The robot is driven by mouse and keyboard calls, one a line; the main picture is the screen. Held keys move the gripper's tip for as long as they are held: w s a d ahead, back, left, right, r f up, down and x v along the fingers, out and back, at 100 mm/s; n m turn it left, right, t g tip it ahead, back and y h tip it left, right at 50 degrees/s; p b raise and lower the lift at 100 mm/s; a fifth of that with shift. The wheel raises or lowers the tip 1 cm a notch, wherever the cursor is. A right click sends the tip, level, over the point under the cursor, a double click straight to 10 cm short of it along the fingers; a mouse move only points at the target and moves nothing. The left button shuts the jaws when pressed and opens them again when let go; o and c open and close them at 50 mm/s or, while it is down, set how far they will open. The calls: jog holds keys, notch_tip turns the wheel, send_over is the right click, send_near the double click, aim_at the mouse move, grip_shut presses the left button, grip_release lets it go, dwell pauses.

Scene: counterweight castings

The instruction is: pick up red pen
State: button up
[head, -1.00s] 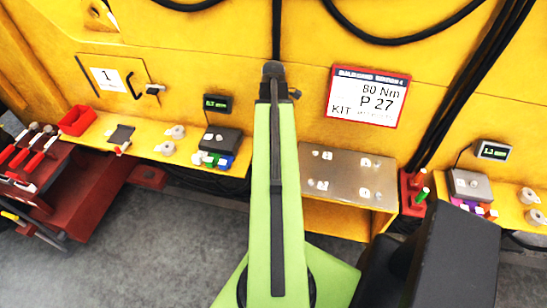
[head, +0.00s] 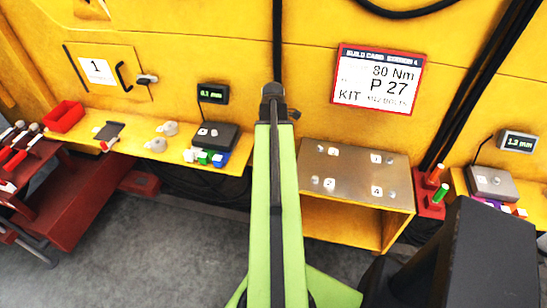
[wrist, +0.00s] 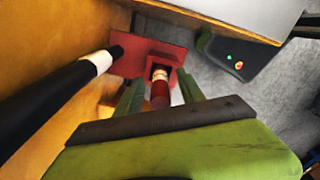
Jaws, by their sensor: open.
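In the head view a red pen (head: 436,175) stands upright in a red holder (head: 428,207), beside a green one (head: 439,194), right of the steel plate. A smaller red stick (head: 108,145) lies on the left shelf. In the wrist view my gripper (wrist: 160,77) is open, with green fingers either side of a red cylinder with a pale band (wrist: 158,92). It sits at a red block on a red plate (wrist: 128,60). I cannot tell whether the fingers touch it. My fingers do not show clearly in the head view.
The steel plate (head: 350,175) with numbered labels stands right of my arm. Black cables (head: 470,90) hang behind the holder. The left shelf (head: 130,143) holds a red bin (head: 65,116) and small parts. In the wrist view a black tube with a white band (wrist: 98,63) is close at left.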

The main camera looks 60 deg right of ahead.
jog(key=shift+f, duration=0.7)
jog(key=shift+r, duration=0.2)
grip_shut()
